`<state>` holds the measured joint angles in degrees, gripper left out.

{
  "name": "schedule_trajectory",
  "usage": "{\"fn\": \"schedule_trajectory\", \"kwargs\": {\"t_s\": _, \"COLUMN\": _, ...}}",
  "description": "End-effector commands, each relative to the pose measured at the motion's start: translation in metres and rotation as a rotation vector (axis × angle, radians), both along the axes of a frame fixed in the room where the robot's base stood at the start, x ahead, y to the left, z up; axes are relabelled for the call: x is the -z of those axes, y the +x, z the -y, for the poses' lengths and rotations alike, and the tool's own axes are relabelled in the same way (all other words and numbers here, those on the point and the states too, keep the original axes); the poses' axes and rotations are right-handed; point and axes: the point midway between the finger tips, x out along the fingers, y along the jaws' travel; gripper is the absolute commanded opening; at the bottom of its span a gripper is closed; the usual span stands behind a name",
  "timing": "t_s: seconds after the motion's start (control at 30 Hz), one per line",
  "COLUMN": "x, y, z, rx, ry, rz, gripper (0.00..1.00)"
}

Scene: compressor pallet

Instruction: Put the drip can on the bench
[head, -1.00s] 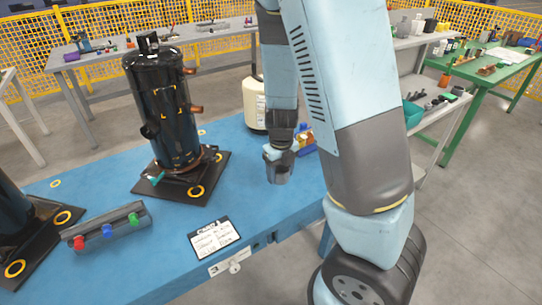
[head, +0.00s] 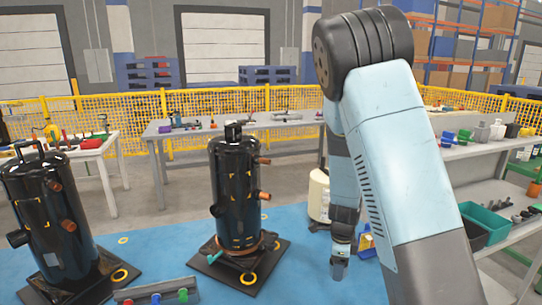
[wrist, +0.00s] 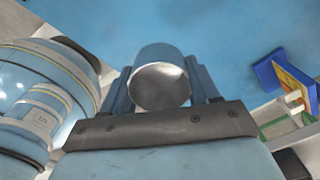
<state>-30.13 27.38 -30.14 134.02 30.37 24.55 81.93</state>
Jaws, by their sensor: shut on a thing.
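The drip can is a small grey metal cup (head: 338,270). In the wrist view its open round mouth (wrist: 160,86) sits between my two fingers. My gripper (head: 341,250) points down and is shut on the can, over the right part of the blue surface (head: 190,262). I cannot tell whether the can touches that surface. A grey-topped bench (head: 250,124) runs across the back. Another grey bench (head: 468,150) with a lower shelf stands at the right.
Two black compressors, one in the middle (head: 236,185) and one at left (head: 58,215), stand on the blue surface. A cream canister (head: 318,200) and a blue-yellow item (head: 366,243) are close to my gripper. Blue surface is clear in front of the can.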

Motion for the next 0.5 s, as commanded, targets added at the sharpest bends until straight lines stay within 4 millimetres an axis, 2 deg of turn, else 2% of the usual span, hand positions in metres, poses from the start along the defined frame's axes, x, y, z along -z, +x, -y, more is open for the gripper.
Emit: {"fn": "schedule_trajectory", "kwargs": {"t_s": 0.5, "x": 0.028, "y": 0.046, "z": 0.011, "rx": -0.700, "ry": -0.006, "rz": -0.015, "gripper": 0.26}}
